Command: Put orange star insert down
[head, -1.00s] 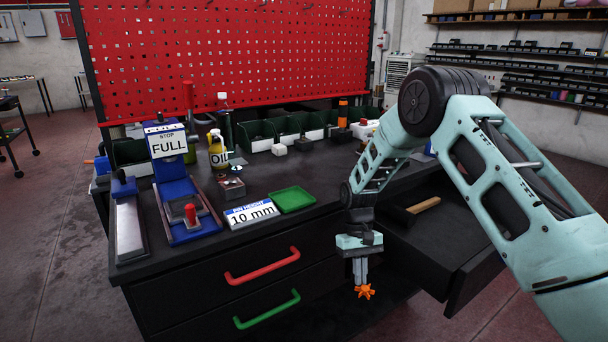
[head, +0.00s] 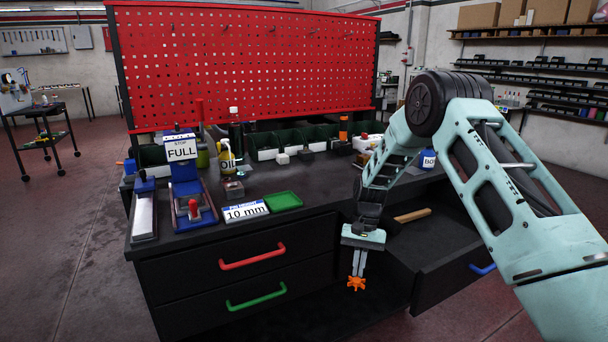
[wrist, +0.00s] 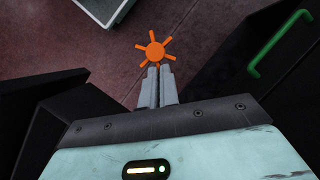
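The orange star insert (head: 356,284) hangs at the tips of my gripper (head: 358,264), in front of the workbench and below its top. In the wrist view the star (wrist: 155,50) shows a round hub with several short arms, just beyond the fingertips. My gripper's two fingers (wrist: 157,74) are close together on it, with the floor behind. The part of the star between the fingertips is hidden.
An open drawer (head: 440,255) holding a wooden-handled item (head: 412,215) is right of my gripper. The benchtop (head: 320,180) carries a green tray (head: 283,201), a "10 mm" sign (head: 246,212), a "FULL" sign (head: 181,150) and an oil bottle (head: 226,158). Its front middle is clear.

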